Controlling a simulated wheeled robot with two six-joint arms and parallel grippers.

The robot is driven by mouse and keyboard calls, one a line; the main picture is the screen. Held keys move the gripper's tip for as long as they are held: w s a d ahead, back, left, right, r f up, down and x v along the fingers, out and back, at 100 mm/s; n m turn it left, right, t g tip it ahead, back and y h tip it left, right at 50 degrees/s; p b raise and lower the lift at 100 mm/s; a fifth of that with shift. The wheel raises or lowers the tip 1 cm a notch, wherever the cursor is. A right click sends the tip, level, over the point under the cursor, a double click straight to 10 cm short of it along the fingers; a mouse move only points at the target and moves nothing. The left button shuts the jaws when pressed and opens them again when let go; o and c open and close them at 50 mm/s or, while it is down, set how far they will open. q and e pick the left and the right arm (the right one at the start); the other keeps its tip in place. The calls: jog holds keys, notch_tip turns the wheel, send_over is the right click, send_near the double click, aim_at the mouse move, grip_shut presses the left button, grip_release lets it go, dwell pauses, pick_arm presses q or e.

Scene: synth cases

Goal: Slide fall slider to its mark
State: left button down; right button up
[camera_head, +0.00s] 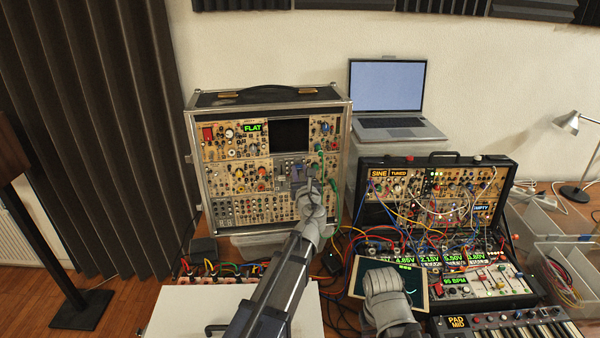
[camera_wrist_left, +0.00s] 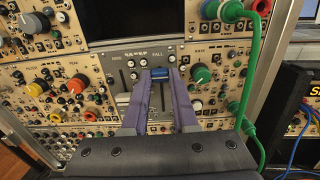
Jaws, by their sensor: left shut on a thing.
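The fall slider (camera_wrist_left: 159,73) has a blue cap on a grey panel (camera_wrist_left: 188,56) in the left wrist view, under the printed word FALL. My left gripper (camera_wrist_left: 159,80) is shut on this cap, with one purple-grey finger at each side. In the head view my left gripper (camera_head: 300,182) reaches the grey panel in the middle of the tall synth case (camera_head: 345,150), and the cap is too small to make out there. The slider's slot below the cap is partly hidden by the fingers. I cannot make out the mark.
A pale slider cap (camera_wrist_left: 123,99) sits just left of the fingers. A green cable (camera_wrist_left: 252,75) hangs at the right from plugs. A dark screen (camera_head: 290,135) is above. A second patched case (camera_head: 438,160), a laptop (camera_head: 388,90) and a keyboard (camera_head: 515,332) stand right.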

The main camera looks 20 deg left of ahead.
pick_arm(q)
jog(key=c, duration=0.7)
grip_release()
jog(key=v, duration=0.7)
jog(key=shift+s+d, duration=0.15)
jog(key=shift+s, duration=0.2)
